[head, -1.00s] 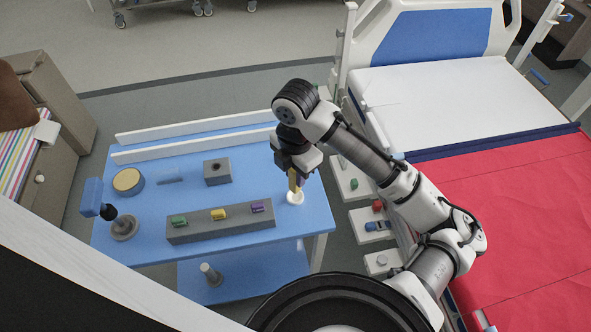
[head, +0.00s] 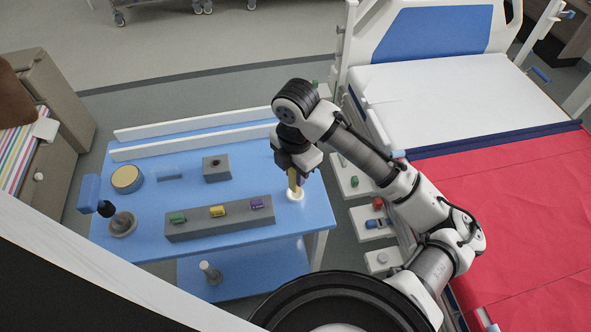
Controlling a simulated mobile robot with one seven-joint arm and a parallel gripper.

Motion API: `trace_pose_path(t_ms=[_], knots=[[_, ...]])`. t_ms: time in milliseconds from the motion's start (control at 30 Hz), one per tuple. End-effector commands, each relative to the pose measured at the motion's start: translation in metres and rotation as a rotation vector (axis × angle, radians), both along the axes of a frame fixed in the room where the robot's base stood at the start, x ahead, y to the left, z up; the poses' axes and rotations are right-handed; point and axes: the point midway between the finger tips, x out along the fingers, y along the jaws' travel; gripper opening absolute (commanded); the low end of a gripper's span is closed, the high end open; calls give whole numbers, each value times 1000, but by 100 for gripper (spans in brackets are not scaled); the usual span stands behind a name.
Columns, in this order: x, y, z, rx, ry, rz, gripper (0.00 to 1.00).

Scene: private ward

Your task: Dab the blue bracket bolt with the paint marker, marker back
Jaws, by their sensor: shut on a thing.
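My gripper (head: 297,166) is shut on a slim upright yellow thing (head: 293,183), apparently the paint marker, near the right edge of the blue table. The marker's lower end meets a small white round base (head: 296,195); I cannot tell whether it is seated in it. Its upper part is hidden by the gripper. Along the bed's side are white bracket plates with coloured fittings.
The bed (head: 460,100) lies right.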

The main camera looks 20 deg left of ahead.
Motion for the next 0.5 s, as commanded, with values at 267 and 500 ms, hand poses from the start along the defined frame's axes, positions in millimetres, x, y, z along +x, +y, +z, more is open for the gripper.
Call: trace_pose_path(t_ms=[267, 500], knots=[[0, 0, -5, 0, 0, 0, 0], [0, 0, -15, 0, 0, 0, 0]])
